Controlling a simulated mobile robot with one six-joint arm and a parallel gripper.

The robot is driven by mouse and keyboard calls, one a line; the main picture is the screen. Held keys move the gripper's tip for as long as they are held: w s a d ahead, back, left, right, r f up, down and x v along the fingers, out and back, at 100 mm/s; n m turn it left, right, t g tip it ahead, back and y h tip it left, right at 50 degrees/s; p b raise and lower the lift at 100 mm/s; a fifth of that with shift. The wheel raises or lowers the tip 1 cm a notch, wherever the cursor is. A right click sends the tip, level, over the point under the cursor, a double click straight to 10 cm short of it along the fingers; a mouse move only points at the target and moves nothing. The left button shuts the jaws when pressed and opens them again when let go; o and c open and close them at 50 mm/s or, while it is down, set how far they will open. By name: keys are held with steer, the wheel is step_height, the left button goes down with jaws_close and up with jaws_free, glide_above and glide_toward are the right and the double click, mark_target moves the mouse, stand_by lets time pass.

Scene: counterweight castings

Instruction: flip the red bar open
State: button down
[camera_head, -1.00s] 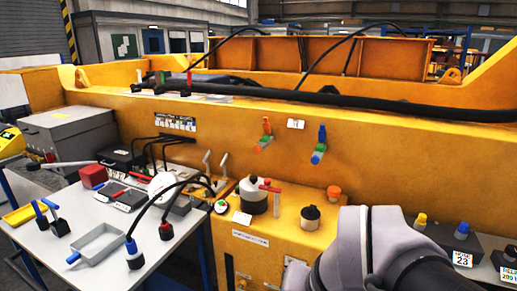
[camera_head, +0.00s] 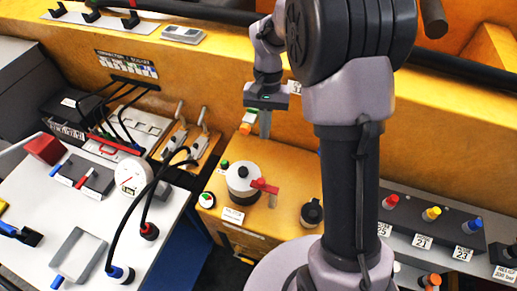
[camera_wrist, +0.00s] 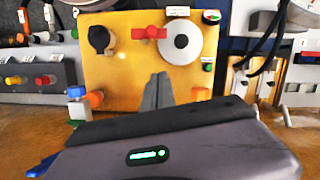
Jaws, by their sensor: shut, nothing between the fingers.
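A black-capped port (camera_head: 312,212) stands right of the bar on the yellow box (camera_head: 275,215). An orange-and-green valve (camera_head: 246,125) is close to my gripper. Toggle clamps (camera_head: 190,140) and a cluttered white table (camera_head: 95,225) are at left. Coloured knobs (camera_head: 432,214) are at right.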

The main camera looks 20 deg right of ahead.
mark_target(265, 185)
steer(key=s+a+f+b, duration=0.2)
steer(key=s+f, duration=0.3)
steer(key=f, duration=0.4)
steer(key=shift+s+a+f+b, duration=0.25)
steer(key=shift+s+f+b, duration=0.05)
steer(key=shift+s+f, duration=0.1)
steer(key=shift+s+a+n, duration=0.15)
steer(key=shift+a+n, duration=0.15)
steer(key=shift+n, duration=0.3)
steer(key=n, duration=0.1)
steer(key=s+a+n+h+p, duration=0.1)
steer(key=n, duration=0.1)
steer(key=shift+a+r, duration=0.1)
steer(key=s+a+n+t+h+p, duration=0.1)
steer(key=s+n+h+p, duration=0.1)
steer(key=s+n, duration=0.5)
steer(key=n+p, duration=0.1)
steer(key=n, duration=0.5)
steer(key=shift+a+n+t+h, duration=0.15)
steer(key=shift+n+t+h, duration=0.15)
steer(key=shift+n, duration=0.1)
steer(key=shift+s, duration=0.1)
stand_by(0.4)
